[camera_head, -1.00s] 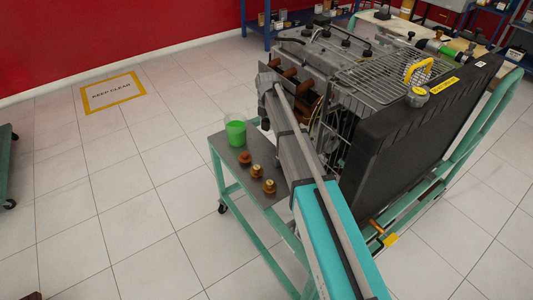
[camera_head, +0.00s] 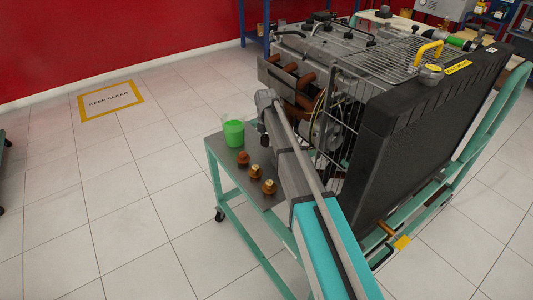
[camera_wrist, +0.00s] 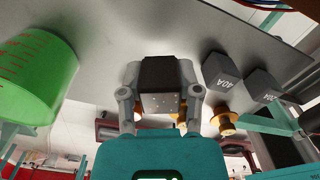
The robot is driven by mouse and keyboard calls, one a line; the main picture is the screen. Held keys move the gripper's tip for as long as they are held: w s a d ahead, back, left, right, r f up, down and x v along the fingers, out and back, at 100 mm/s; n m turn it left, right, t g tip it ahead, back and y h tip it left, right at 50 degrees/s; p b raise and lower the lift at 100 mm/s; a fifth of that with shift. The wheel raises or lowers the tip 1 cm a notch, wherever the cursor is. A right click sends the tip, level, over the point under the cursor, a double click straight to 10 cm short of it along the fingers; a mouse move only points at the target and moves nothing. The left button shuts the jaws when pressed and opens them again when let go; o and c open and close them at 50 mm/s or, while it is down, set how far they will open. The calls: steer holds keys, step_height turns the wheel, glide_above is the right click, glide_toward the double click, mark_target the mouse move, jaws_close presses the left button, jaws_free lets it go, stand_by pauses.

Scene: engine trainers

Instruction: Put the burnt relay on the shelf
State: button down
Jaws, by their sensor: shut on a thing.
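My gripper (camera_wrist: 160,100) is shut on a dark, nearly black block, the relay (camera_wrist: 160,72), in the wrist view. In the head view my arm reaches over the cart beside the engine, and the held relay cannot be made out there. Blue-framed shelving (camera_head: 243,22) is partly visible at the back, but I cannot tell which shelf is meant.
A green beaker (camera_head: 233,132) and several brass-orange fittings (camera_head: 254,170) stand on the cart's left part. The engine (camera_head: 320,60) and black radiator (camera_head: 430,130) are close right of my arm. Tiled floor is open to the left, around the KEEP CLEAR marking (camera_head: 111,99).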

steer(key=shift+f, duration=0.2)
stand_by(0.3)
step_height(320, 180, down, 4)
steer(key=b, duration=0.4)
steer(key=shift+f+b, duration=0.2)
steer(key=shift+b, duration=0.1)
steer(key=shift+f, duration=0.15)
steer(key=shift+c, duration=1.5)
jaws_free()
steer(key=shift+r, duration=0.25)
step_height(320, 180, up, 12)
steer(key=p, duration=1.2)
step_height(320, 180, up, 33)
steer(key=p, duration=3.3)
glide_above(266, 153)
